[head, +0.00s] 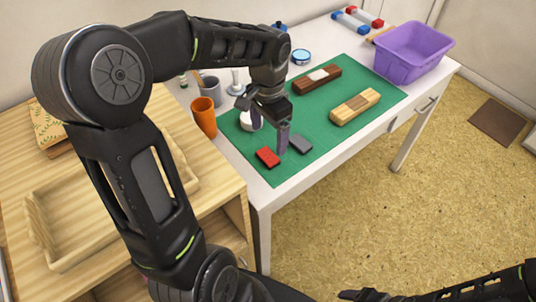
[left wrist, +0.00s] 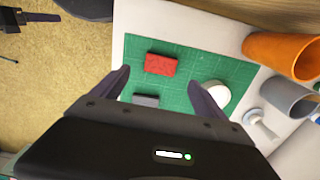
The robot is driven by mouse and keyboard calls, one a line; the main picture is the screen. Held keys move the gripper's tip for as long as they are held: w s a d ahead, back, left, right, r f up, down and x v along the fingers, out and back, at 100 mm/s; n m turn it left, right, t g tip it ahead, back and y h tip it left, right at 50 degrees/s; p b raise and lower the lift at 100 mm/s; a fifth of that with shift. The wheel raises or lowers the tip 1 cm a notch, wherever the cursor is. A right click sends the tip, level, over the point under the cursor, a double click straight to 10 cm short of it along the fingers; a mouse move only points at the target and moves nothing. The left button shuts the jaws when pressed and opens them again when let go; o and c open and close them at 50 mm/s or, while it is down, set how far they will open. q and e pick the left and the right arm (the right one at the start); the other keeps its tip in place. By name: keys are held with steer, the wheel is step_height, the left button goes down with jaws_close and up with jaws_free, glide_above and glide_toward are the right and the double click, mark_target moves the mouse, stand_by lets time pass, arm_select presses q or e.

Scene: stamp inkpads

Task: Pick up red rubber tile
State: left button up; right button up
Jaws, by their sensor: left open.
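The red rubber tile (head: 267,157) lies flat near the front left corner of the green mat (head: 340,77). It also shows in the left wrist view (left wrist: 161,64), beyond and between the fingers. My left gripper (head: 269,130) is open and empty above the mat, close to the red tile and not visibly touching it. A grey tile (head: 301,144) lies just right of the red one and is partly covered by my gripper in the left wrist view (left wrist: 147,100). My right gripper (head: 366,294) shows only in part at the bottom edge, low and away from the table.
An orange cup (head: 204,117), a grey cup (head: 211,91) and a white round item (head: 246,121) stand left of my gripper. A dark brown block (head: 317,80) and a light wooden block (head: 355,106) lie on the mat. A purple bin (head: 410,55) stands at the right.

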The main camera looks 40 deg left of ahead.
mark_target(268, 155)
arm_select(q)
steer(key=shift+f, duration=1.3)
step_height(268, 155, down, 5)
steer(key=shift+f, duration=0.1)
steer(key=shift+c, duration=0.3)
steer(key=c, duration=1.4)
